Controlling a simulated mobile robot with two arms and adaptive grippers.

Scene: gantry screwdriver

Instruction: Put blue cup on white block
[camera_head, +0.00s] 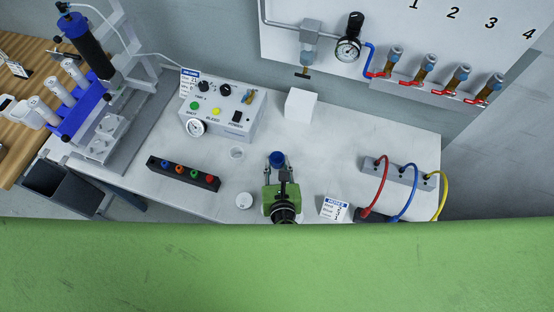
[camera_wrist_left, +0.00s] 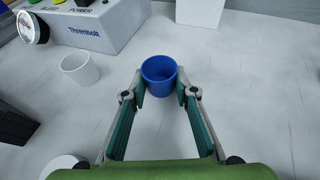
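The blue cup (camera_head: 277,158) stands upright near the middle of the white table. In the left wrist view the blue cup (camera_wrist_left: 160,75) sits between the fingertips of my left gripper (camera_wrist_left: 160,88). The fingertips lie at the cup's two sides; I cannot tell whether they press on it or whether it is raised. In the head view my left gripper (camera_head: 277,171) reaches in from the front edge. The white block (camera_head: 300,105) stands farther back, slightly right of the cup. Its lower part shows in the left wrist view (camera_wrist_left: 200,10). My right gripper is not in view.
A white cup (camera_head: 237,153) stands left of the blue cup. A control box (camera_head: 222,108) is behind it. A black strip with coloured knobs (camera_head: 183,174) lies left, a cable block (camera_head: 398,173) right. A round white lid (camera_head: 244,201) and label card (camera_head: 335,208) flank my gripper.

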